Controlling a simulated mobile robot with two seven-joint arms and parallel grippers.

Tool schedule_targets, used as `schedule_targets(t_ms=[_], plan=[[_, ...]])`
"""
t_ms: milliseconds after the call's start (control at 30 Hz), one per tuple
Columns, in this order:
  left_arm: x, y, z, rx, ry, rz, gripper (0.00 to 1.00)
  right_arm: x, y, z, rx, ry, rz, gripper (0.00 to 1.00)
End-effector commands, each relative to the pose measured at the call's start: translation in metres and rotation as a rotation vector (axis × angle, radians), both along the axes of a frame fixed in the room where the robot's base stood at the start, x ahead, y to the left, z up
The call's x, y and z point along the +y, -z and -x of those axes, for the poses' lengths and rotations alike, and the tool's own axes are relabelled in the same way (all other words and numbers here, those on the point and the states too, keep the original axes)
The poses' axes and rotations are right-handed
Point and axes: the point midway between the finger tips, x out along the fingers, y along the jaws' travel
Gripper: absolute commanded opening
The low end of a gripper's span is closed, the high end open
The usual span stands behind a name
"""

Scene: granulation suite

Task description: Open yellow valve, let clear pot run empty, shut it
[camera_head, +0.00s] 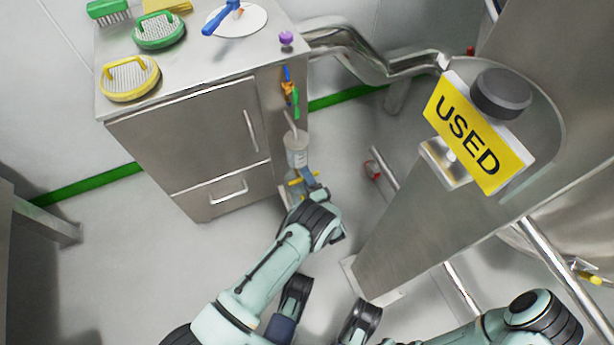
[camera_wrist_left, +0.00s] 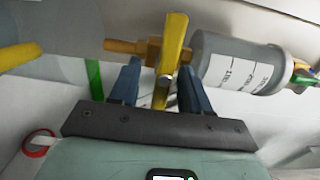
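The clear pot (camera_head: 296,150) is a pale cylinder with a white label, mounted upright at the side of the steel cabinet. It also shows in the left wrist view (camera_wrist_left: 238,62), lying sideways in that picture; I cannot tell its fill level. The yellow valve (camera_head: 296,183) sits just below the pot; its yellow handle (camera_wrist_left: 174,45) shows in the left wrist view beside a brass-coloured fitting (camera_wrist_left: 125,46). My left gripper (camera_head: 309,180) is at the valve. Its two blue fingers (camera_wrist_left: 158,78) are apart, with the handle between them and a gap visible on the left. My right gripper is out of view.
The steel cabinet (camera_head: 190,135) stands left, with brushes and sieves on top. Blue, orange and green fittings (camera_head: 290,90) hang above the pot. A large steel machine with a yellow USED sign (camera_head: 470,135) stands right.

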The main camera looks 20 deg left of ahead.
Motion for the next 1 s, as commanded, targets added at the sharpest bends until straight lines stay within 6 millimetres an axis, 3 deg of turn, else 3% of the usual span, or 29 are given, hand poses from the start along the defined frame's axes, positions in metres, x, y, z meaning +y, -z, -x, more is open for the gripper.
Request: schedule_targets(t_ms=[367,800,1000], plan=[[-0.005,-0.002,0.001,-0.006,0.004,0.003,0.47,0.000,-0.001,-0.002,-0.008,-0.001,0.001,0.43],[-0.071,-0.003,0.061,-0.004,0.006,0.001,0.47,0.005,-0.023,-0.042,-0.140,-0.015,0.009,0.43],[-0.093,-0.002,0.081,-0.004,0.002,0.001,0.47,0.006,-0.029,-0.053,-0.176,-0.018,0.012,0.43]])
